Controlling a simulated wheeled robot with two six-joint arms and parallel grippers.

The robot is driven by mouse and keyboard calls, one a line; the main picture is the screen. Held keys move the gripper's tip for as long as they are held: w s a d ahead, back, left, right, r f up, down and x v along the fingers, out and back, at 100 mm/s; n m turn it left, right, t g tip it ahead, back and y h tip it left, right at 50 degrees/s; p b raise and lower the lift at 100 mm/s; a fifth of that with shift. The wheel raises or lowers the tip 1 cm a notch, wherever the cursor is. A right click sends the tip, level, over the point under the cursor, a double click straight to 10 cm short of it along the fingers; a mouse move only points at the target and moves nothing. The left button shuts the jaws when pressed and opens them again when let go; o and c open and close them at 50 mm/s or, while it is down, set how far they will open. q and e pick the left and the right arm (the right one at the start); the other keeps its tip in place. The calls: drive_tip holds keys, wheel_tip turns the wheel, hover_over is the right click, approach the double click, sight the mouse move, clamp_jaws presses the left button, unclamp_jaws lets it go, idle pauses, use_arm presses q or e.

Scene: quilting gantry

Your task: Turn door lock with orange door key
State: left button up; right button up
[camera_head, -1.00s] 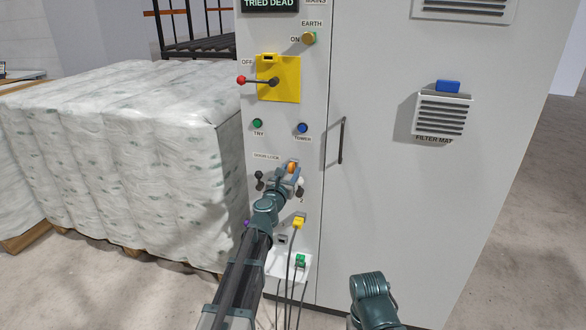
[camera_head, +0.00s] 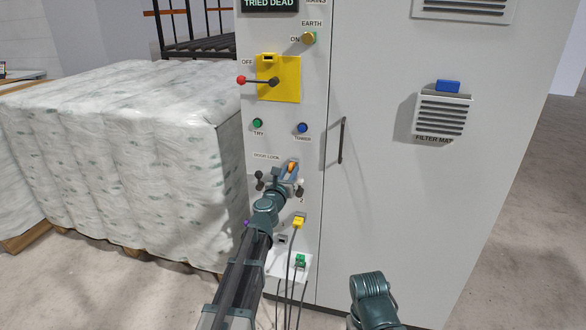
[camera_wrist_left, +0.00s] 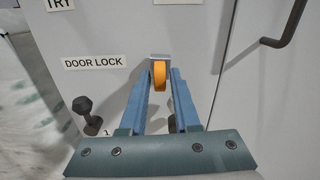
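The orange door key (camera_head: 292,167) sits at the door lock on the grey cabinet's left panel, right of the DOOR LOCK label (camera_wrist_left: 95,63). In the left wrist view the key (camera_wrist_left: 160,78) stands between the two blue fingertips of my left gripper (camera_wrist_left: 161,80), which close in on both its sides. In the head view the left gripper (camera_head: 289,174) reaches up to the lock from below, and its fingers partly hide the lock. Of my right arm only a link shows at the bottom; its fingers are not visible.
A black knob (camera_wrist_left: 86,108) stands left of the gripper. A black door handle (camera_head: 341,140) is to the right. Below are a yellow plug (camera_head: 298,222) and a green plug (camera_head: 300,260) with hanging cables. Wrapped pallet goods (camera_head: 120,160) stand at the left.

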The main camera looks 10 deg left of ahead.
use_arm(q)
drive_tip(key=shift+o, duration=1.2)
drive_tip(key=s, duration=1.4)
drive_tip(key=s+d+r+m+g+h+p, duration=0.1)
drive_tip(key=s+d+m+g+h+p, duration=0.2)
drive_tip(key=d+m, duration=0.5)
drive_tip(key=s+d+r+m+g+h+p, duration=0.1)
drive_tip(key=d+m+g+h+p, duration=0.1)
drive_tip(key=d+m+h+p, duration=0.45)
drive_tip(key=s+d+f+m+g+y+p, duration=0.25)
drive_tip(key=s+d+m+g, duration=0.4)
drive_tip(key=d+m, duration=0.4)
drive_tip(key=s+a+m+g+y+p, duration=0.3)
drive_tip(key=s+a+m+y+p, duration=0.1)
drive_tip(key=s+m, duration=0.3)
drive_tip(key=s+a+m+g+y+p, duration=0.4)
drive_tip(key=s+m+y+p, duration=0.1)
drive_tip(key=s+m, duration=0.3)
drive_tip(key=shift+s+a+f, duration=0.15)
drive_tip(key=shift+s+f, duration=0.25)
